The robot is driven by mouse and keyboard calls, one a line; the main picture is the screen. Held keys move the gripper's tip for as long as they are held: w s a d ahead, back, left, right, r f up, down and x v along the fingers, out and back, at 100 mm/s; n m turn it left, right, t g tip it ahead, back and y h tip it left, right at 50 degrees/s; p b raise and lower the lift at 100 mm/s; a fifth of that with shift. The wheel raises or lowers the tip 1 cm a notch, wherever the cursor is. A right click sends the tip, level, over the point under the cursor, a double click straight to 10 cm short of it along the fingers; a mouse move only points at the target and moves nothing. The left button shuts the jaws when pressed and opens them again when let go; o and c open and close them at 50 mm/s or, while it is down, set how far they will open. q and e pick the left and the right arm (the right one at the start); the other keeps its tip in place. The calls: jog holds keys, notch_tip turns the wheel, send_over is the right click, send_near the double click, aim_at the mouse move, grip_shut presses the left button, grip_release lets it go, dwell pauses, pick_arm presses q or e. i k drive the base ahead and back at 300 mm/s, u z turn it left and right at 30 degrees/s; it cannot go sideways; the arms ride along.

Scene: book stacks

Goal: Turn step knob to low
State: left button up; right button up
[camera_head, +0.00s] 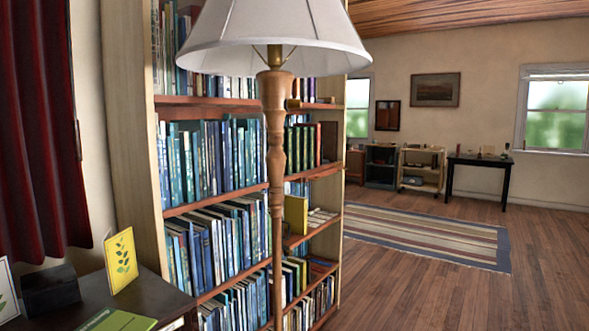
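A floor lamp with a white shade (272,35) and a turned wooden pole (276,150) stands close in front of me, a little left of centre. Neither of my grippers is in view.
A tall bookshelf (133,150) full of books stands right behind the lamp. A dark table (160,292) with cards is at the lower left, near a red curtain (40,130). The wooden floor (430,285) and striped rug (430,236) to the right are clear.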

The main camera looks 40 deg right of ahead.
aim_at(292, 103)
jog(key=k, duration=0.5)
jog(key=z, duration=1.85)
jog(key=i, duration=1.25)
jog(key=u, duration=1.05)
